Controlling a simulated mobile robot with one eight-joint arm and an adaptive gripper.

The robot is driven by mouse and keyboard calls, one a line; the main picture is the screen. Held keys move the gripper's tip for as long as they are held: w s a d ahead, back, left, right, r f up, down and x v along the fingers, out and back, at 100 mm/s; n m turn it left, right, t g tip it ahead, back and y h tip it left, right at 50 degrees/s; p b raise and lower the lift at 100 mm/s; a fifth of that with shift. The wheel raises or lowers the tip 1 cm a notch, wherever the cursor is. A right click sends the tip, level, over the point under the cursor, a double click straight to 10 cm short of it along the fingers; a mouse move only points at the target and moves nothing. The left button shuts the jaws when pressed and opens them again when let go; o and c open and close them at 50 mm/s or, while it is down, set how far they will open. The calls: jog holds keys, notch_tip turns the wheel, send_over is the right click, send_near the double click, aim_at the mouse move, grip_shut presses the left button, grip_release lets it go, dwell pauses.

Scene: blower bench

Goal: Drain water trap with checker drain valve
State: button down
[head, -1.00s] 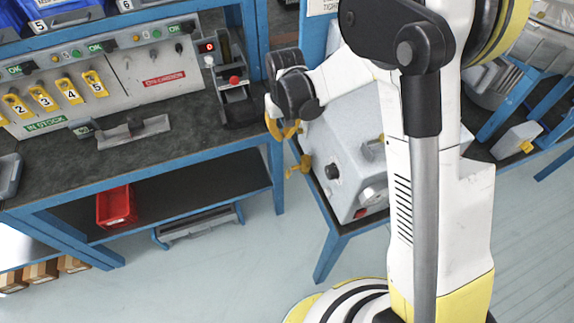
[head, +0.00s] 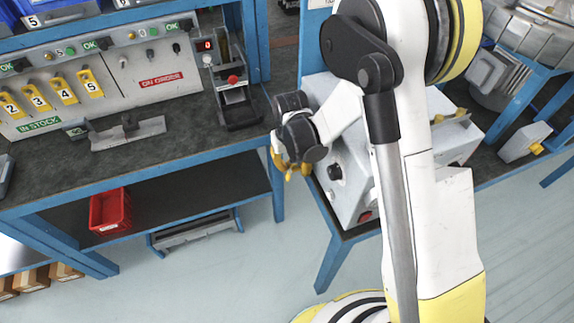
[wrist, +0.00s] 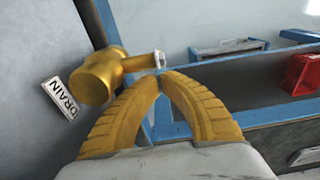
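The checker is a light grey metal box (head: 352,192) on a blue-framed stand, right of the bench in the head view. In the wrist view its grey side wall (wrist: 40,50) fills the left, with a DRAIN label (wrist: 60,98). The brass drain valve (wrist: 97,82) sticks out from this wall, and its short lever (wrist: 140,63) points right. My gripper (wrist: 160,76) has its yellow fingers shut, tips together just below the lever's end. I cannot tell whether they touch it. In the head view my gripper (head: 290,172) is beside the box's left side and hides the valve.
A bench (head: 150,160) with a dark top and blue frame stands at left, with a red bin (head: 110,211) on its lower shelf. A small device with a red button (head: 233,95) stands at the bench's right end. The floor in front is clear.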

jog(key=shift+s+d+f+g+b, duration=0.15)
jog(key=shift+s+f+g+b, duration=0.35)
jog(key=shift+s+b, duration=0.1)
jog(key=shift+r, duration=0.1)
jog(key=w+r+p, duration=0.2)
jog(key=r+p, duration=0.2)
jog(key=r, duration=0.7)
jog(key=w+a+r+p, duration=0.1)
jog(key=r+p, duration=0.3)
jog(key=r, duration=0.7)
jog(key=shift+w+a, duration=0.15)
jog(key=shift+w, duration=0.75)
